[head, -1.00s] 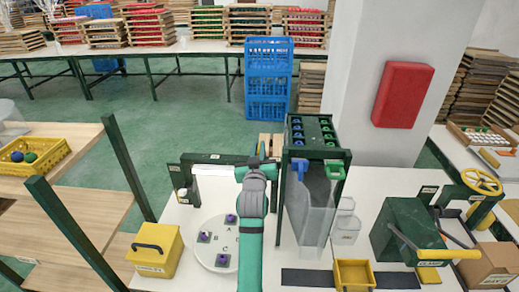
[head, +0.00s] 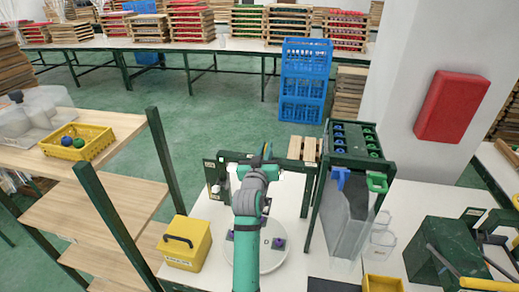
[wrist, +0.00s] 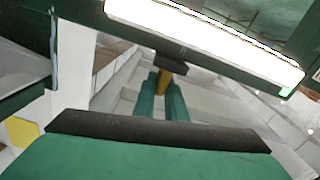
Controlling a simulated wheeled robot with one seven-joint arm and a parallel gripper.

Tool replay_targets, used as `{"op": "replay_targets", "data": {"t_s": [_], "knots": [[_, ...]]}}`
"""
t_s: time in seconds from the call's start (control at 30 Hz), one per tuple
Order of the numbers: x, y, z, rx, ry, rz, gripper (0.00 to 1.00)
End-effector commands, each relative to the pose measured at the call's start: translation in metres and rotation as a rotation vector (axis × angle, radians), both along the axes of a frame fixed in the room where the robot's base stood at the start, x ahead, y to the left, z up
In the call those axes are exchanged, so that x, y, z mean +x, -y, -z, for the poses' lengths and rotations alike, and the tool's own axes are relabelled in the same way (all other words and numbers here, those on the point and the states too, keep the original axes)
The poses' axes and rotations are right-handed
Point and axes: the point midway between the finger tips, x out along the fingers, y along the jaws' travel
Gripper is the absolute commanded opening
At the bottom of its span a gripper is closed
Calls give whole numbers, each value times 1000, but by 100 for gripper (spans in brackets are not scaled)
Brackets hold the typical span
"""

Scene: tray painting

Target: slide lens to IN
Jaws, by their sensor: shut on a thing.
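A dark green frame (head: 232,156) with a crossbar stands behind the round white turntable (head: 268,262). In the wrist view the bar carries a long bright white panel (wrist: 205,38). A small dark block (wrist: 171,62) with a yellow-brown knob (wrist: 163,82) hangs below the bar. My gripper (wrist: 163,92) has its two green fingers on either side of this knob, shut on it. I cannot make out the lens itself or an IN mark. In the head view my arm hides the fingers, the knob and part of the frame.
Purple pieces (head: 278,243) sit on the turntable. A yellow box (head: 187,244) stands to the left. To the right are a clear-sided hopper (head: 345,222) and a rack of coloured caps (head: 356,140). A green press (head: 450,250) is farther right.

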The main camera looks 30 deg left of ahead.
Motion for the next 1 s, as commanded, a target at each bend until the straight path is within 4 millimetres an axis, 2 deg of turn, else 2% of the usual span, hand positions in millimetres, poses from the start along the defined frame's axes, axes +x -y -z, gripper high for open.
{"op": "replay_targets", "data": {"t_s": [0.37,0.4,0.43,0.47,0.77,0.87,1.0], "knots": [[1,1,2,-3,-3,4,0],[0,0,2,-3,-3,4,18],[0,1,2,-3,-2,4,25],[1,1,2,-3,-2,4,28],[0,3,1,-1,0,6,28],[-6,5,0,-1,0,6,28],[-26,11,1,-1,0,5,28]]}}
